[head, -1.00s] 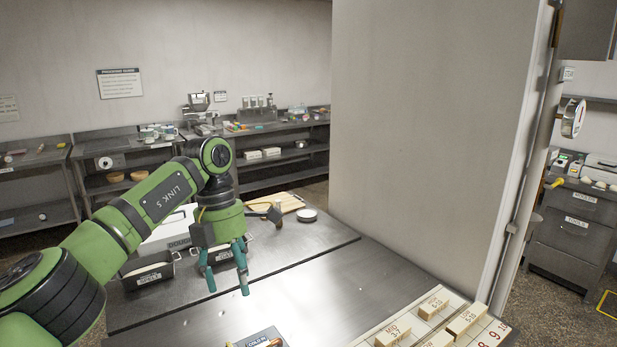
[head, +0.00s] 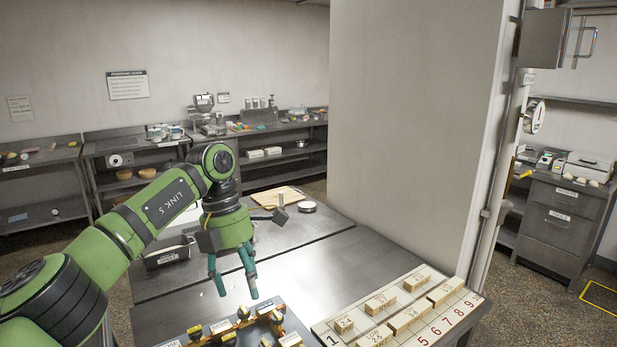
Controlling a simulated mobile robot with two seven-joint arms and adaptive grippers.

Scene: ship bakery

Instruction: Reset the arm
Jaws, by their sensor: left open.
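My left arm comes in from the left, and my left gripper (head: 235,286) hangs over the steel table with its teal fingers pointing down. The fingers are apart with nothing between them. The fingertips are behind the dark tray of small parts in the picture and seem above the table surface. The steel table (head: 310,262) spreads beneath and to the right of the gripper. My right gripper is not in view.
A numbered board (head: 440,332) with wooden blocks lies at the front right. A dark tray (head: 294,322) with yellow-black pieces sits at the front. A labelled black bin (head: 166,256), a wooden board (head: 278,196) and a round white-topped item (head: 307,207) are behind. A wall column (head: 415,120) stands right.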

